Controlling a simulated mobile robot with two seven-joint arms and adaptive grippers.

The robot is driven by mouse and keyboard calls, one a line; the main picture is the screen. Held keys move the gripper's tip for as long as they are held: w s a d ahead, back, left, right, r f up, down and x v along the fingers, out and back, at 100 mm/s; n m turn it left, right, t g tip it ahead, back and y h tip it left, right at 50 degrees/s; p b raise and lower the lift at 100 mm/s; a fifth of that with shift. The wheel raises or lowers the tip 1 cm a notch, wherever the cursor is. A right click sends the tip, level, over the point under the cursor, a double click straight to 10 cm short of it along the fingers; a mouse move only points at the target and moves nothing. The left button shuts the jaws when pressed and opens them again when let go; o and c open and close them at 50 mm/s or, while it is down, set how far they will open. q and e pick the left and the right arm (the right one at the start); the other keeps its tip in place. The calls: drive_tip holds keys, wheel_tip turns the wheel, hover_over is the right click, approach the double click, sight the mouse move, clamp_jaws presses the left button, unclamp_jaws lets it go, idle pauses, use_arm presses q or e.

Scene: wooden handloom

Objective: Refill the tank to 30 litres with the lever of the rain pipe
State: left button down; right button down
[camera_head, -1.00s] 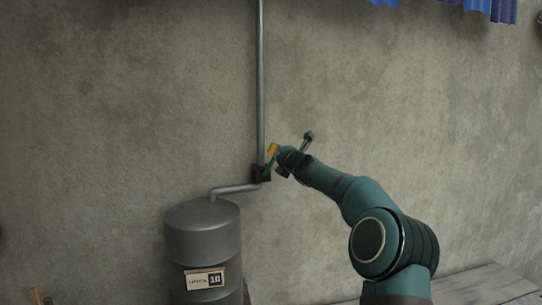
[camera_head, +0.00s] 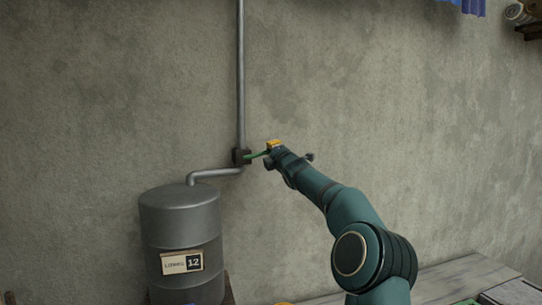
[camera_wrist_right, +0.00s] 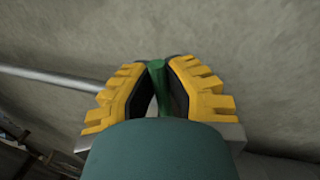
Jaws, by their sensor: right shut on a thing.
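The grey tank (camera_head: 180,232) stands against the wall at the lower left of the head view. The rain pipe (camera_head: 241,75) runs down the wall to a dark valve box (camera_head: 241,157), and a bent spout leads from there to the tank's top. The green lever (camera_head: 258,155) sticks out to the right of the box, nearly level. My right gripper (camera_head: 272,146) is at the lever's outer end. In the wrist view its yellow-backed fingers (camera_wrist_right: 160,90) are closed around the green lever (camera_wrist_right: 157,72). My left gripper is not in view.
A wooden surface (camera_head: 455,275) with a few items lies at the lower right. Blue cloth (camera_head: 465,5) hangs at the top right, beside a small shelf (camera_head: 530,30). The wall around the pipe is clear.

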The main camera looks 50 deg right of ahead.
drive_tip(key=shift+f+m+b, duration=0.4)
drive_tip(key=shift+m+b, duration=0.05)
drive_tip(key=shift+m, duration=0.15)
drive_tip(key=c, duration=1)
unclamp_jaws()
drive_tip(key=shift+d, duration=0.1)
drive_tip(key=v, duration=1.2)
drive_tip(key=shift+f, duration=0.1)
